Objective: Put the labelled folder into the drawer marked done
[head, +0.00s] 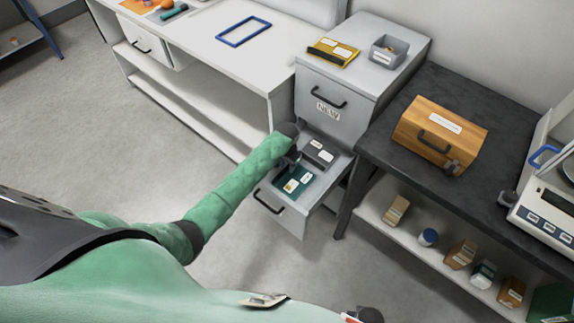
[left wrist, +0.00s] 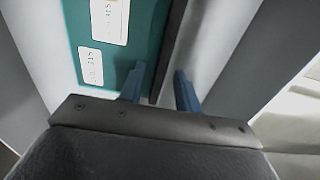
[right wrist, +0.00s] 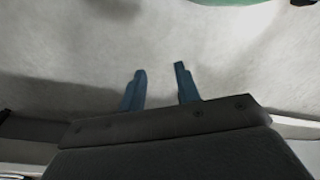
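The grey cabinet has an upper drawer (head: 330,98) marked NEW, which is closed. The drawer below (head: 297,222) is pulled open; its front marking is not readable. Inside lie a teal folder (head: 289,190) with white labels and a dark grey folder (head: 316,151) with white labels. My left gripper (head: 287,166) reaches down into this drawer at the teal folder. In the left wrist view its fingers (left wrist: 160,85) are apart, with the dark edge beside the teal folder (left wrist: 145,45) between them. My right gripper (right wrist: 160,83) is open and empty above the floor.
A yellow folder (head: 328,55) and a grey bin (head: 376,56) stand on the cabinet. A dark table (head: 400,190) at right holds a wooden box (head: 425,128) and a scale (head: 550,205). A white bench (head: 200,45) with a blue frame (head: 244,41) stands left. Open floor lies in front.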

